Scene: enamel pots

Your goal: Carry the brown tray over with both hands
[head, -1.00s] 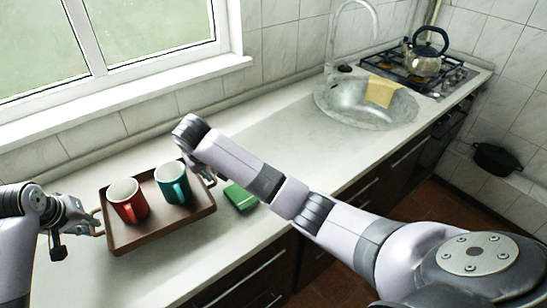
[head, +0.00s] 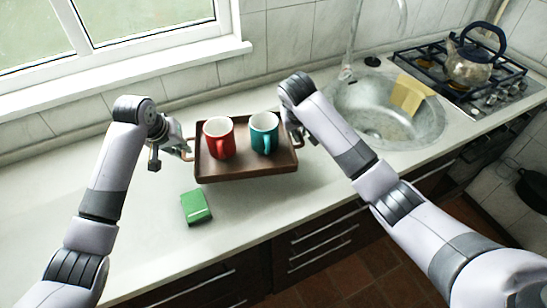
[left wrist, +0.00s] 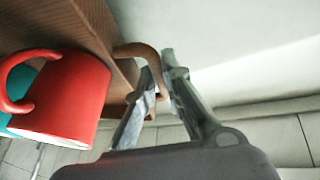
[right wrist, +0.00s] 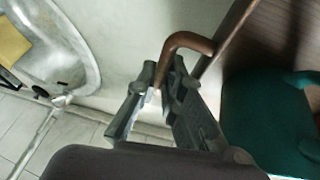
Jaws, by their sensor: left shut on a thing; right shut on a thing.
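The brown tray (head: 245,176) is in the middle of the head view, held over the counter and looking about level. A red mug (head: 219,138) and a teal mug (head: 264,133) stand upright on it. My left gripper (head: 188,150) is shut on the tray's left handle, which shows in the left wrist view (left wrist: 143,52). My right gripper (head: 297,138) is shut on the right handle, seen in the right wrist view (right wrist: 190,42). My right arm hides part of that handle in the head view.
A green sponge-like block (head: 196,207) lies on the counter in front of the tray. The steel sink (head: 425,125) with a yellow cloth (head: 408,93) is to the right, then the stove with a kettle (head: 470,68). The counter left of the tray is clear.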

